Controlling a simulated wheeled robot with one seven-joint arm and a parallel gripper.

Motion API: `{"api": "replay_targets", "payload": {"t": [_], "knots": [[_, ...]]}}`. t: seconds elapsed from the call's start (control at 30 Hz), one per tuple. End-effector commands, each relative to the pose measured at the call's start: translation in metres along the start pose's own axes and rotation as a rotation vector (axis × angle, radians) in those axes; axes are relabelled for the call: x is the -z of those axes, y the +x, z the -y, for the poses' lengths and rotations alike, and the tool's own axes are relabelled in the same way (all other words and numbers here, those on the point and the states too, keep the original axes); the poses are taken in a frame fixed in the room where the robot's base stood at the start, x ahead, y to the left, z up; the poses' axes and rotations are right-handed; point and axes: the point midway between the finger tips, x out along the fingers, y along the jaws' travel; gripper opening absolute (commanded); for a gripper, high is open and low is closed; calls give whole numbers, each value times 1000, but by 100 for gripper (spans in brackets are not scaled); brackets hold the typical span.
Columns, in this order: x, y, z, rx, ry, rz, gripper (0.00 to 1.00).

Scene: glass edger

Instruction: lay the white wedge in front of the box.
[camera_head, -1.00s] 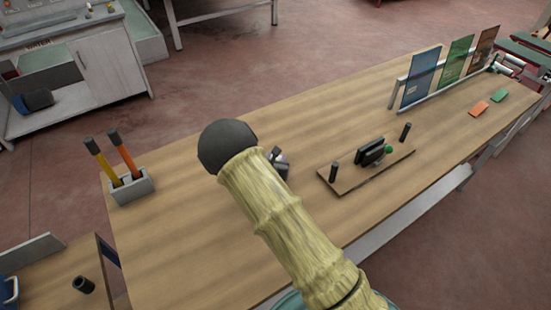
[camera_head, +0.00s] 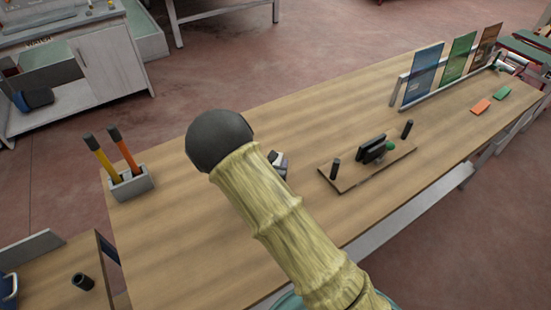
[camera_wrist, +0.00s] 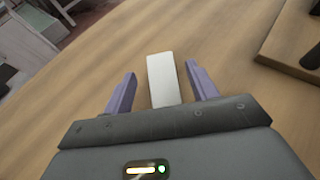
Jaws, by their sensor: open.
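The white wedge (camera_wrist: 163,82) shows in the wrist view as a pale, narrow block on the wooden table. It lies between the two purple fingers of my gripper (camera_wrist: 160,70), with a visible gap on each side. The fingers are open, and the near end of the wedge is hidden by the gripper body. In the head view my arm covers most of the gripper; a small white and dark piece shows beside the arm, and I cannot tell what it is. A small grey box (camera_head: 131,187) holding a yellow and an orange-handled tool stands at the table's left end.
A wooden board (camera_head: 347,182) with dark posts and a black block lies right of my arm. A rack with coloured panels (camera_head: 424,75) and orange and green pieces (camera_head: 481,105) are at the far right. The table (camera_head: 200,230) is clear between the grey box and my arm.

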Motion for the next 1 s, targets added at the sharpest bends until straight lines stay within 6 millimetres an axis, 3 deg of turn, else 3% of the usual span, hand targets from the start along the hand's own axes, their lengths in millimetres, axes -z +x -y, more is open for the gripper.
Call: {"api": "replay_targets", "payload": {"t": [0.2,0.33,1.0], "knots": [[1,-43,-1,-3,1,-1,58],[1,-58,-1,-1,1,0,58],[0,-63,0,0,0,0,58]]}}
